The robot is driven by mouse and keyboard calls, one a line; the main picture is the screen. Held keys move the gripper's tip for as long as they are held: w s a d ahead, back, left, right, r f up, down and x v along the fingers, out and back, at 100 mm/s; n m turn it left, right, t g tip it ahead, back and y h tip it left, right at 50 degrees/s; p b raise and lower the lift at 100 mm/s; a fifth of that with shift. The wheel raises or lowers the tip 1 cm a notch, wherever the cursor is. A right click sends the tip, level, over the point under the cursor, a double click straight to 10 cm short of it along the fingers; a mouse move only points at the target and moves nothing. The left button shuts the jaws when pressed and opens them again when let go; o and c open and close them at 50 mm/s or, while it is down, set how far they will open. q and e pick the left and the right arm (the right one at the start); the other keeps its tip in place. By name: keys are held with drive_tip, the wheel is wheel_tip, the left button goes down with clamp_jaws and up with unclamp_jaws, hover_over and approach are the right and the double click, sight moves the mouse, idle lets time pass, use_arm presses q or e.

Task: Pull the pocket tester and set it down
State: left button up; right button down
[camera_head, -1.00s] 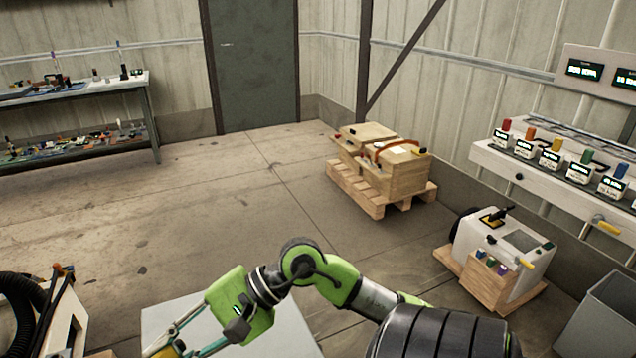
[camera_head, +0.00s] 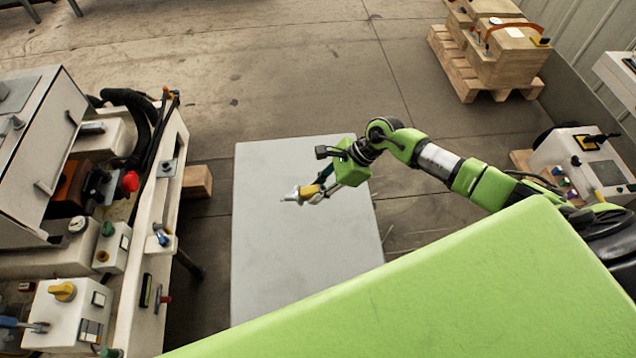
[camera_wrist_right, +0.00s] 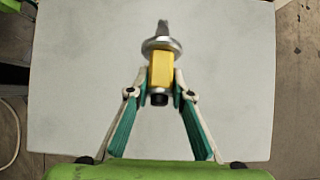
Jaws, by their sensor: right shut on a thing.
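My right gripper (camera_head: 318,191) is shut on a yellow-bodied tool with a silver disc and a narrow metal tip, which I take to be the pocket tester (camera_head: 308,190). In the right wrist view the pocket tester (camera_wrist_right: 161,68) sits between the two green-and-white fingers of the right gripper (camera_wrist_right: 160,88), its tip pointing away from the palm. The tool is over the plain grey tabletop (camera_head: 275,265); I cannot tell its height above it. My left gripper is not in view.
The grey top is otherwise bare. At left stands a machine bench (camera_head: 145,255) with a red knob (camera_head: 130,181), hoses and control boxes. Wooden crates on a pallet (camera_head: 470,75) stand at the back right, and a white machine (camera_head: 585,150) at the right.

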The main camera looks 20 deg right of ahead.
drive_tip(key=shift+d+f, duration=0.1)
drive_tip(key=shift+f, duration=0.05)
drive_tip(key=shift+f+b, duration=2.05)
drive_tip(key=shift+f, duration=0.9)
drive_tip(key=shift+f+b, duration=0.4)
drive_tip(key=shift+b, duration=0.15)
drive_tip(key=c, duration=2.4)
unclamp_jaws()
drive_tip(key=shift+o, duration=0.2)
drive_tip(key=shift+d+f+y+b, duration=0.1)
drive_tip(key=shift+f+y+b, duration=0.25)
drive_tip(key=shift+b, duration=0.45)
drive_tip(key=shift+s+d+f+t+y+b, duration=0.15)
drive_tip(key=shift+y+b, duration=0.35)
drive_tip(key=shift+b, duration=1)
drive_tip(key=shift+d+f+t+y+b, duration=0.15)
drive_tip(key=shift+y+b, duration=0.3)
drive_tip(key=shift+b, duration=1)
